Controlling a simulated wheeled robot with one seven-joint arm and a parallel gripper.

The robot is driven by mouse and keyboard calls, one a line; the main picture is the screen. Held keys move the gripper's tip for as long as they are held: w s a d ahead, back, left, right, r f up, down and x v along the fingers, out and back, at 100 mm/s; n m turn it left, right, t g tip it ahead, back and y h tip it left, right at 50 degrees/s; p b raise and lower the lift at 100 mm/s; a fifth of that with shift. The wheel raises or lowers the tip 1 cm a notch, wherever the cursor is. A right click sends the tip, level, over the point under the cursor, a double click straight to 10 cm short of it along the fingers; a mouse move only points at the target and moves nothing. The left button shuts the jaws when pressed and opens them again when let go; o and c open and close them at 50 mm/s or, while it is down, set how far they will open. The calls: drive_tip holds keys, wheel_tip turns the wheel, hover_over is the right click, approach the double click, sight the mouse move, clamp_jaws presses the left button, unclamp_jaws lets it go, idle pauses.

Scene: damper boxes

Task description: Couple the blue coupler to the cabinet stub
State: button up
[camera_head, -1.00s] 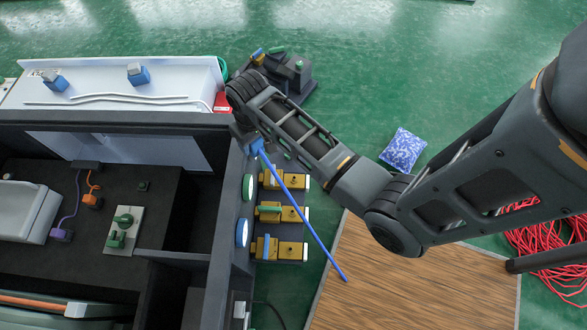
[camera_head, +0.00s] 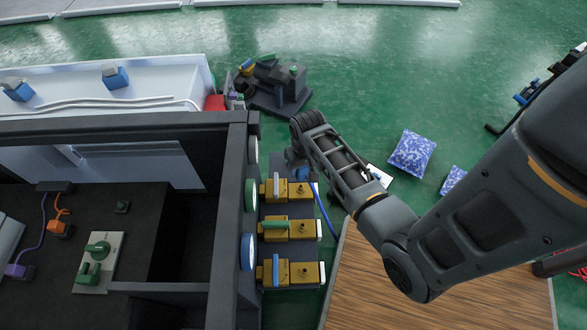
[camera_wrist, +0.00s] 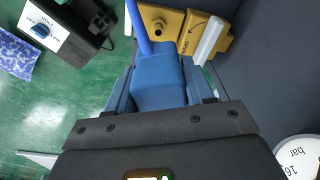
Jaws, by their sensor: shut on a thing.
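My gripper (camera_wrist: 158,75) is shut on the blue coupler (camera_wrist: 160,85), a block with a blue hose leading off its far end. In the head view my gripper (camera_head: 296,160) is to the right of the dark cabinet's side wall (camera_head: 235,190), close to the top yellow valve (camera_head: 300,190). The blue hose (camera_head: 326,215) hangs down beside the valves. In the wrist view a yellow fitting with a round port (camera_wrist: 160,20) lies just beyond the coupler; I cannot tell whether they touch. I cannot tell which part is the cabinet stub.
Two more yellow valves, one with a green handle (camera_head: 290,229) and one with a blue handle (camera_head: 295,273), line the wall. Round gauges (camera_head: 248,252) are on it. A wooden board (camera_head: 395,295) and blue-white bag (camera_head: 411,154) lie right. A dark device (camera_head: 275,85) stands behind.

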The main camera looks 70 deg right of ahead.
drive_tip(key=b, duration=0.8)
hover_over(300, 186)
drive_tip(key=shift+f, duration=3.25)
drive_tip(key=shift+r+p, duration=0.15)
drive_tip(key=shift+p, duration=0.55)
drive_tip(key=shift+f, duration=1.7)
drive_tip(key=o, duration=1.2)
drive_tip(key=shift+o, duration=0.2)
drive_tip(key=shift+f, duration=0.1)
drive_tip(key=shift+s+a+r+p, duration=0.15)
drive_tip(key=shift+r+p, duration=0.4)
drive_tip(key=shift+r, duration=0.75)
drive_tip(key=shift+s+r+p, duration=0.15)
drive_tip(key=shift+r+p, duration=0.4)
drive_tip(key=shift+r, duration=0.75)
drive_tip(key=shift+s+a+r+p, duration=0.15)
drive_tip(key=shift+r+p, duration=0.4)
drive_tip(key=shift+r, duration=0.75)
